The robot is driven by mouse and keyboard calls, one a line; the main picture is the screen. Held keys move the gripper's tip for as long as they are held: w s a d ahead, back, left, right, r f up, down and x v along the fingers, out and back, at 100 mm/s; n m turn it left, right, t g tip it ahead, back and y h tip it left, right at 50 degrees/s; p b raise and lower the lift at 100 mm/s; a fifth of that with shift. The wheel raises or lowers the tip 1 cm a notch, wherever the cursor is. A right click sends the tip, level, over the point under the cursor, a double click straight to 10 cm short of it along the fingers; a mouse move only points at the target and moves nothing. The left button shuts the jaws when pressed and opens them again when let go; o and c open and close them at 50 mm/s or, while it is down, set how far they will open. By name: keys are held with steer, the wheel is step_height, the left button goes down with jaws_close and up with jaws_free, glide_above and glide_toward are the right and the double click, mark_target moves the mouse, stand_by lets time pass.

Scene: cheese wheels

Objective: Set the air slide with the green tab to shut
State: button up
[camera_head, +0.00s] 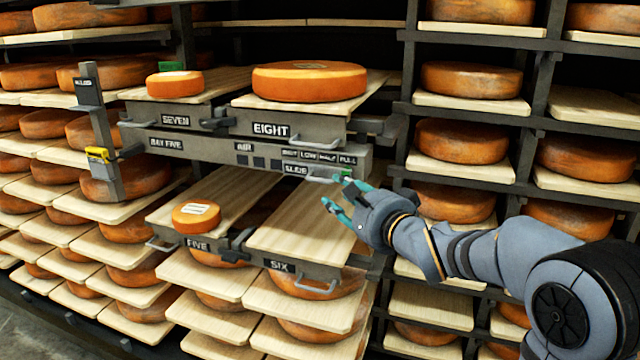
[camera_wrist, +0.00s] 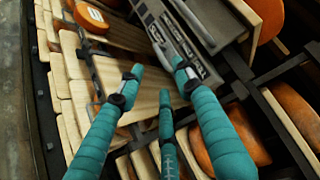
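In the head view the air slide (camera_head: 296,169) is a grey strip marked SLIDE, low on the shelf front under the word AIR. Its green tab (camera_head: 346,173) sits at the right end, below the mark FULL in a row reading SHUT, LOW, HALF, FULL. A pale handle (camera_head: 318,179) is on the slide. My gripper (camera_head: 334,192) has teal fingers and is just below and right of the handle, close to the tab. In the wrist view my gripper (camera_wrist: 157,78) has its fingers spread with nothing between them. The labelled panel (camera_wrist: 180,42) lies beyond the fingertips. Contact cannot be told.
Board SIX (camera_head: 310,225) and board FIVE (camera_head: 175,215) stick out below the panel. Board EIGHT (camera_head: 370,88), bearing a big cheese wheel (camera_head: 310,82), is above it. A yellow device (camera_head: 97,155) is on the left post. Loaded racks stand on the right.

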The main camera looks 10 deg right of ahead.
mark_target(320, 182)
steer(key=shift+m, duration=0.4)
steer(key=p+x, duration=0.1)
steer(key=x, duration=0.9)
steer(key=shift+w+f, duration=0.1)
steer(key=shift+w, duration=0.1)
steer(key=shift+c, duration=0.3)
steer(key=c, duration=0.7)
jaws_close()
